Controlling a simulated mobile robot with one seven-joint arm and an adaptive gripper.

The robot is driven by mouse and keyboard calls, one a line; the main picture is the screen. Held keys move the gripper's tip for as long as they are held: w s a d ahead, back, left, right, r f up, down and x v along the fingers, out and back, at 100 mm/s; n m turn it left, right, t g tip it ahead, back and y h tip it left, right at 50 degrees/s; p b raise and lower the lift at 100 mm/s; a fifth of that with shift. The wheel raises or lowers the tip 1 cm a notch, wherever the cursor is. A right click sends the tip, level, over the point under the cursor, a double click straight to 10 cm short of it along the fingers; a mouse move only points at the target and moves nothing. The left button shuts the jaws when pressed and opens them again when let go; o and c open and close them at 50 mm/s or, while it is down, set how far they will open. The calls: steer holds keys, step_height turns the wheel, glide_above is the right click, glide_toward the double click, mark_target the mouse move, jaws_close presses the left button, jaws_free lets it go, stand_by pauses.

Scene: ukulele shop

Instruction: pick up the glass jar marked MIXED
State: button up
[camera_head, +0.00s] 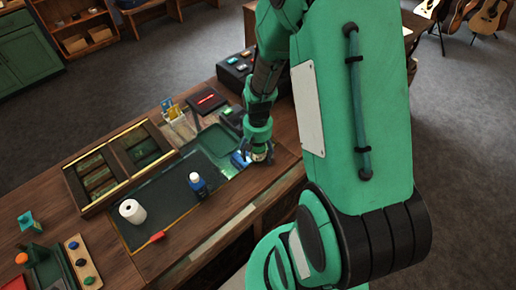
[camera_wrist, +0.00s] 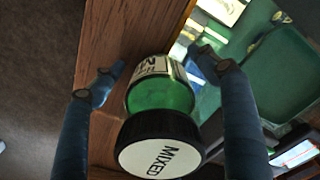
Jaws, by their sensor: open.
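The jar marked MIXED (camera_wrist: 160,145) shows in the wrist view, with a black-rimmed white lid, green glass body and a pale label. It stands between the two fingers of my gripper (camera_wrist: 160,70), which are open with a gap on either side of it. In the head view my gripper (camera_head: 257,155) is low over the counter's right end, beside the dark mat. The jar is mostly hidden there by the gripper.
A green tray (camera_head: 215,140) lies behind my gripper, and also shows in the wrist view (camera_wrist: 285,75). A divided wooden box (camera_head: 115,165) stands at the back left.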

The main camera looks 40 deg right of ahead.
mark_target(258, 147)
stand_by(0.4)
steer(key=c, duration=1.5)
steer(key=shift+r, duration=0.2)
steer(key=shift+w+r, duration=0.1)
steer(key=shift+r, duration=0.5)
step_height(258, 147, up, 2)
steer(key=shift+p, duration=0.3)
steer(key=s+a, duration=0.3)
steer(key=s, duration=0.4)
steer(key=s+a+r, duration=0.1)
steer(key=s+a, duration=0.3)
steer(key=s, duration=0.3)
steer(key=shift+s+r+p, duration=0.2)
steer(key=shift+r+p, duration=0.05)
steer(key=shift+p, duration=0.2)
